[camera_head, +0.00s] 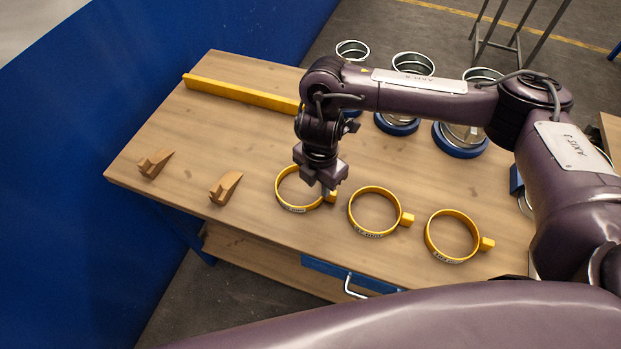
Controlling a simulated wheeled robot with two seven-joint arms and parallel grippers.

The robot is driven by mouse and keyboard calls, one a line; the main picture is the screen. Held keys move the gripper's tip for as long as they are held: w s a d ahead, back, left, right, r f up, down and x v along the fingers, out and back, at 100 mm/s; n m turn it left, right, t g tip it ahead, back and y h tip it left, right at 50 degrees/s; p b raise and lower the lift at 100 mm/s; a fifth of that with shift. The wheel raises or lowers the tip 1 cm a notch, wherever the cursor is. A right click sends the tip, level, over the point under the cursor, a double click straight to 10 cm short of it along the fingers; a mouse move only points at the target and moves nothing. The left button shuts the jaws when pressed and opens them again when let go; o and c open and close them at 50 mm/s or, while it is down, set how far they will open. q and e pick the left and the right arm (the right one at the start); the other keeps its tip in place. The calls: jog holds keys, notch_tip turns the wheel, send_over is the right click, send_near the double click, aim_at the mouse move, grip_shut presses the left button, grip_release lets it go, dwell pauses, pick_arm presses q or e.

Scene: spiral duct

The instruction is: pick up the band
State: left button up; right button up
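Three yellow ring bands lie along the front of the wooden table. The left band (281,199) is partly hidden under my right gripper (326,187). The middle band (352,222) and the right band (431,245) lie clear of the gripper, each with a small yellow block on its right side. My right gripper points down over the right side of the left band, by its block. I cannot tell whether its fingers touch the band or whether they are open or shut. My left gripper is not in view.
Two brown wooden wedges (225,188) lie left of the bands. A yellow bar (240,94) runs along the table's (215,130) back left. Several metal duct pieces with blue bases (461,139) stand at the back right, partly behind my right arm. A blue wall (80,100) rises at left.

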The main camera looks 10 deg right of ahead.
aim_at(318, 201)
jog(key=f, duration=0.1)
jog(key=s+f, duration=0.1)
jog(key=shift+f, duration=0.3)
jog(key=shift+w+a+f, duration=0.1)
jog(key=shift+w+f, duration=0.05)
jog(key=shift+f, duration=0.5)
jog(key=shift+w+f, duration=0.15)
jog(key=shift+f, duration=1)
jog(key=shift+c, duration=0.6)
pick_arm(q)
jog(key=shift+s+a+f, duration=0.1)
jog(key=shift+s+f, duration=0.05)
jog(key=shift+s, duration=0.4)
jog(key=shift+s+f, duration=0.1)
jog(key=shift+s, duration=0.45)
pick_arm(e)
grip_shut()
